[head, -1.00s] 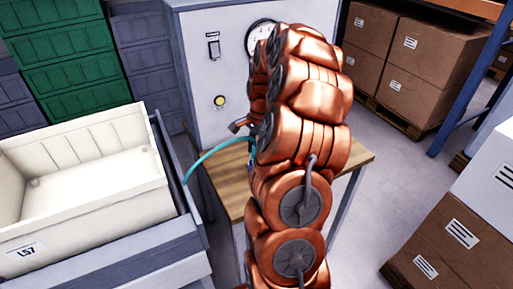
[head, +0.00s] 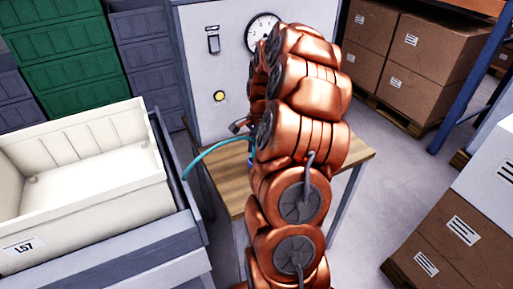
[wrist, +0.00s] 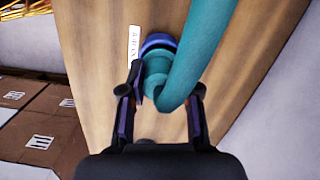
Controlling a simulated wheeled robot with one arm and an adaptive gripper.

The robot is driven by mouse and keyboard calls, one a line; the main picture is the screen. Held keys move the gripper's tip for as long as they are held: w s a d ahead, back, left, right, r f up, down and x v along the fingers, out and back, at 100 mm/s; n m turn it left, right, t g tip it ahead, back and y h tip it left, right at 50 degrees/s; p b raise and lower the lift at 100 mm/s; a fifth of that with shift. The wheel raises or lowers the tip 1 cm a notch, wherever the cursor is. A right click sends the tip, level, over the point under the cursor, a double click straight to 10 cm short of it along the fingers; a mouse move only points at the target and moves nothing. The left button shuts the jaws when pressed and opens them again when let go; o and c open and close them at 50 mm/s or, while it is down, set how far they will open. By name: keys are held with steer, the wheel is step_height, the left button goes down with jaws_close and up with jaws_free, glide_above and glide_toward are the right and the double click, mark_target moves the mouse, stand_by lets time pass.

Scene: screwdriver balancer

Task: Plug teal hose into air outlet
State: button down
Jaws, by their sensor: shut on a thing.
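The teal hose (wrist: 207,50) fills the middle of the wrist view, and its teal end fitting lies between the fingers of my gripper (wrist: 167,82). The fingers are shut on this fitting. A blue ring (wrist: 158,41) shows just beyond the fitting, against the wooden top; I cannot tell whether it belongs to the air outlet or the hose, or whether the fitting is seated. In the head view the hose (head: 208,149) arcs from the grey cart's edge to my gripper (head: 241,127), which my arm partly hides.
A white label (wrist: 134,46) lies beside the ring on the wooden bench (head: 225,185). A white cabinet (head: 202,75) with a gauge (head: 262,32) stands behind. A cream bin (head: 90,195) is at the left, and cardboard boxes (head: 440,235) stand at the right.

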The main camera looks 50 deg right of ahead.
steer(key=shift+f, duration=0.55)
steer(key=c, duration=0.7)
jaws_free()
steer(key=shift+c, duration=0.2)
steer(key=shift+r, duration=0.1)
steer(key=r, duration=0.3)
steer(key=d+r, duration=0.1)
steer(key=r, duration=0.7)
steer(key=shift+s+d, duration=0.1)
steer(key=shift+d, duration=0.1)
steer(key=shift+r, duration=0.4)
